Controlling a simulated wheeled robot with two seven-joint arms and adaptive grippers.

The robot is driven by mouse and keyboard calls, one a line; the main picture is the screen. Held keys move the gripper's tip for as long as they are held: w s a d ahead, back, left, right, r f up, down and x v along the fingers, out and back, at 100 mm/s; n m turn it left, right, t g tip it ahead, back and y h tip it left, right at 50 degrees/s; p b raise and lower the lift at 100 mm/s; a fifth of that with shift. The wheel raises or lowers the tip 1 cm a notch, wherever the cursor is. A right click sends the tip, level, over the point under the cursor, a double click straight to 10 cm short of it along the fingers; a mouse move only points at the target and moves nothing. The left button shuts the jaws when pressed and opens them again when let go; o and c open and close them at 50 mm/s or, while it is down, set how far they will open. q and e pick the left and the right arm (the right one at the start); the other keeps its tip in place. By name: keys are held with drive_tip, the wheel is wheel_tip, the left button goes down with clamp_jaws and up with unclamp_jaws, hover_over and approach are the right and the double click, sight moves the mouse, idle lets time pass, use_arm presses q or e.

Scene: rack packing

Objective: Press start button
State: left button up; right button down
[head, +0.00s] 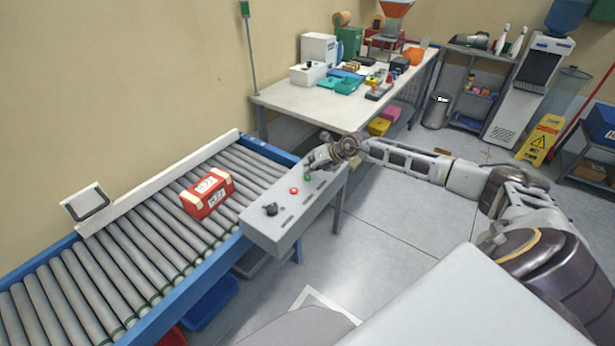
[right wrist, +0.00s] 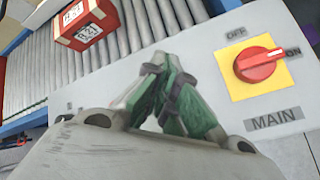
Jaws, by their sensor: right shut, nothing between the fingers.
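The grey control box (head: 282,224) stands beside the roller conveyor. Its top carries a black knob (head: 270,209), a red button (head: 294,190) and some dark label strips. My right gripper (head: 307,170) is shut and empty over the far end of the box. A small green spot shows at its fingertips; I cannot tell whether it is a button or the green finger pads. In the right wrist view the shut fingers (right wrist: 158,65) point towards the conveyor. A red rotary switch (right wrist: 258,65) on a yellow plate, labelled MAIN, lies to their right. My left gripper is out of view.
A red box with white labels (head: 207,193) rests on the conveyor rollers (head: 150,245). A white table (head: 310,103) with several items stands behind. A yellow wet-floor sign (head: 540,140) stands at the right. The floor (head: 400,215) beyond the control box is clear.

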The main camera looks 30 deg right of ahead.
sight(309, 175)
idle(0.3)
drive_tip(key=shift+r+p, duration=1.85)
drive_tip(key=shift+r, duration=0.65)
